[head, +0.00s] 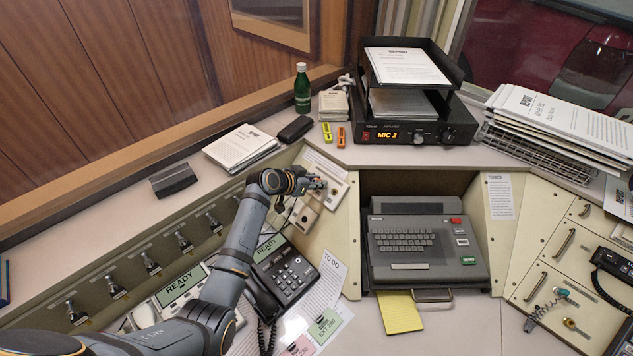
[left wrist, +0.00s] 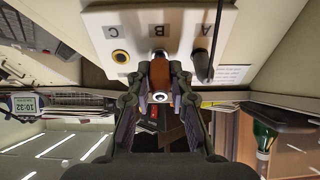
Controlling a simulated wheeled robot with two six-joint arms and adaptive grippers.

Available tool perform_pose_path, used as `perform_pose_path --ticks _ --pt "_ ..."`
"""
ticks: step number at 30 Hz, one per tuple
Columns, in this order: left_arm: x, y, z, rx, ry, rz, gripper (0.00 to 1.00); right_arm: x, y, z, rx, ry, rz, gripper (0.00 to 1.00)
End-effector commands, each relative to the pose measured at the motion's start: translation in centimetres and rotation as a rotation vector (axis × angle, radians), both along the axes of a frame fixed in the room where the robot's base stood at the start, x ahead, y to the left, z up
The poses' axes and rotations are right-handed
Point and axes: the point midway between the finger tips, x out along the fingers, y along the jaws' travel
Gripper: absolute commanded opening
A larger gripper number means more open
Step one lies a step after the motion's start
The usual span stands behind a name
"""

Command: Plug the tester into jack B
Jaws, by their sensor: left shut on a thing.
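The jack panel (left wrist: 122,28) carries the letters A, B and C and appears upside down in the left wrist view. A black plug with a cable (left wrist: 201,62) is at A. My left gripper (left wrist: 160,72) is shut on the orange-brown tester (left wrist: 160,76), in line with B. The tester's front end meets or nearly meets the panel at B; I cannot tell whether it is inserted. In the head view the left gripper (head: 316,184) is at the panel (head: 337,187). My right gripper is out of view.
A grey keyboard machine (head: 405,240) sits in the central recess. A green bottle (head: 302,88) and a black MIC 2 unit (head: 440,130) stand on the ledge behind.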

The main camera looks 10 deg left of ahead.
Motion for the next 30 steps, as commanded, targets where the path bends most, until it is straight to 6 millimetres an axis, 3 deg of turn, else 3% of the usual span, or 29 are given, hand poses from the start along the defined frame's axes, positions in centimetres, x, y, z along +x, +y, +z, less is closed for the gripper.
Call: perform_pose_path --ticks 30 --pt "0.45 -0.29 -0.49 -0.001 -0.001 0.000 0.00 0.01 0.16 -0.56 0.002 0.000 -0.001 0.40"
